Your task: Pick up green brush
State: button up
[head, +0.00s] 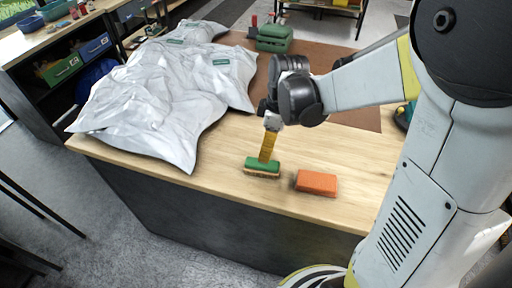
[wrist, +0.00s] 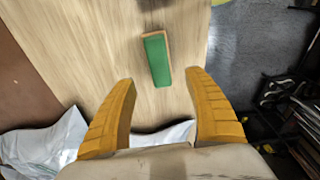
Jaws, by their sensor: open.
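The green brush (head: 262,166) lies on the wooden table near its front edge, green back up and tan bristles down. In the wrist view the green brush (wrist: 156,60) is ahead of the fingertips, roughly centred between them. My gripper (head: 268,152) has yellow fingers and points down just above and behind the brush in the head view. In the wrist view my gripper (wrist: 163,85) is open and empty, its two fingers wide apart. I cannot tell in the head view whether a fingertip touches the brush.
An orange block (head: 316,182) lies just right of the brush. Grey-white plastic bags (head: 160,85) cover the table's left part. A green case (head: 274,38) stands at the back on a brown mat (head: 335,58). The table's front edge (head: 200,183) is close to the brush.

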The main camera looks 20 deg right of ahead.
aim_at(263, 164)
notch_tip(263, 164, down, 3)
jog(key=shift+s+a+f+b, duration=0.1)
jog(key=shift+b, duration=0.3)
jog(key=f, duration=0.2)
jog(key=f+b, duration=0.1)
jog(key=f, duration=0.1)
jog(key=w+f+b, duration=0.1)
jog(key=shift+a+f, duration=0.35)
jog(key=shift+f, duration=0.05)
jog(key=shift+r, duration=0.1)
jog(key=c, duration=1.3)
